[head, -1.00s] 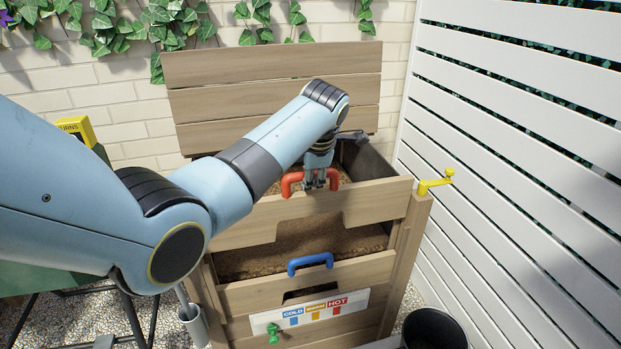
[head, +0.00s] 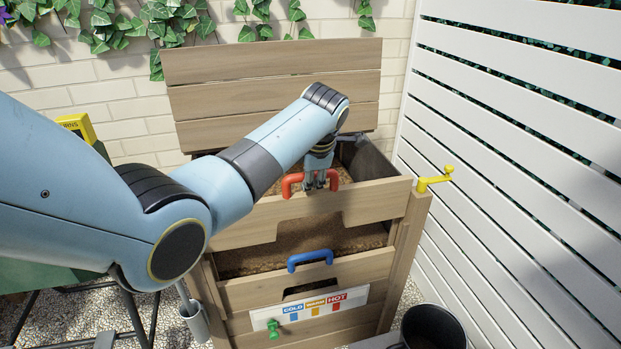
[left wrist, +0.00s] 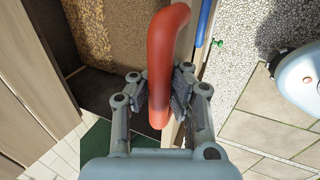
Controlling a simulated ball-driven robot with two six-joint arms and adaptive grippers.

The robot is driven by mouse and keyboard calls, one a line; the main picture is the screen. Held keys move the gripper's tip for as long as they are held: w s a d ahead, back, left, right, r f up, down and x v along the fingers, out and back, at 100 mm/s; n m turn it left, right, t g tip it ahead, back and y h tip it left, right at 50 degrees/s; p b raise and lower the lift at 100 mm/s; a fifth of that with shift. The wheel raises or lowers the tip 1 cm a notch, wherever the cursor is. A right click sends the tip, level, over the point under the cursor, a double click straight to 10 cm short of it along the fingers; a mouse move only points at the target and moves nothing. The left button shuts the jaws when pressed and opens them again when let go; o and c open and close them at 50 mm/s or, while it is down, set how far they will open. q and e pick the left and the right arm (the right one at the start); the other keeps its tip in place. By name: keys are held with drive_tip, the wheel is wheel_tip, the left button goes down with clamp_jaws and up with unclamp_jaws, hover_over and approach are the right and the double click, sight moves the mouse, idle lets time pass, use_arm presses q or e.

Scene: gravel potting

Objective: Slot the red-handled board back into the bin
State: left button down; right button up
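The wooden board (head: 270,219) with the red handle (head: 291,184) stands across the upper front of the wooden bin (head: 402,262). A gap below it shows brown compost. In the left wrist view the red handle (left wrist: 167,60) runs between the two fingers of my left gripper (left wrist: 166,92). My left gripper (head: 318,183) is at the handle in the head view, with its fingers closed in on the handle's bar. Whether the board's ends sit in the side slots is hard to tell. My right gripper is in neither view.
A lower board with a blue handle (head: 310,260) sits below the gap. A green knob (head: 274,329) is by the label strip. A dark bucket (head: 433,327) stands front right, and a white slatted fence (head: 520,150) runs close on the right.

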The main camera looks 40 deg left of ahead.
sight(311, 192)
use_arm(q)
drive_tip(key=shift+f+b, duration=1.1)
drive_tip(key=shift+f, duration=0.75)
drive_tip(key=shift+f+b, duration=0.65)
drive_tip(key=shift+f, duration=0.5)
drive_tip(key=shift+f+b, duration=1.25)
drive_tip(key=shift+f, duration=0.75)
